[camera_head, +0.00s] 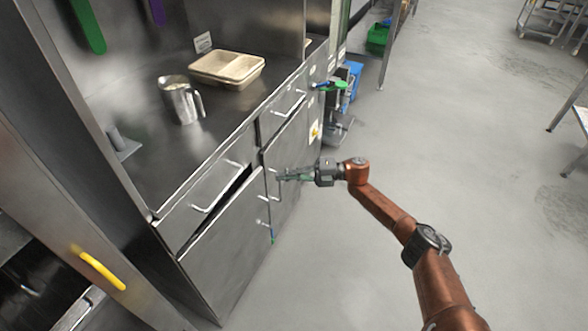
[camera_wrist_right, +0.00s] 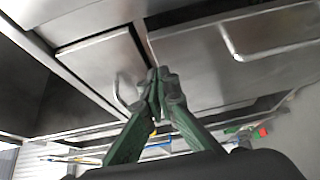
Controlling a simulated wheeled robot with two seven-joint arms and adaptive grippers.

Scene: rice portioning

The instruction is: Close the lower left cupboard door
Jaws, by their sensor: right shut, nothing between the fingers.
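The lower left cupboard door (camera_head: 225,248) is a grey metal panel under the left drawer in the head view. A dark gap shows along its top edge, so it looks slightly ajar. Its small handle (camera_head: 263,197) is near its right edge. My right gripper (camera_head: 282,175) is shut and empty, in front of the cupboard fronts near the seam between the left and right doors. In the wrist view its green fingertips (camera_wrist_right: 158,86) are together close to metal panels with bar handles; whether they touch is unclear. My left gripper is not in view.
Above the door is the left drawer (camera_head: 200,205) with a bar handle; the lower right door (camera_head: 292,150) is beside it. A metal jug (camera_head: 177,103) and a beige tray (camera_head: 228,68) stand on the counter. The floor (camera_head: 400,150) to the right is open.

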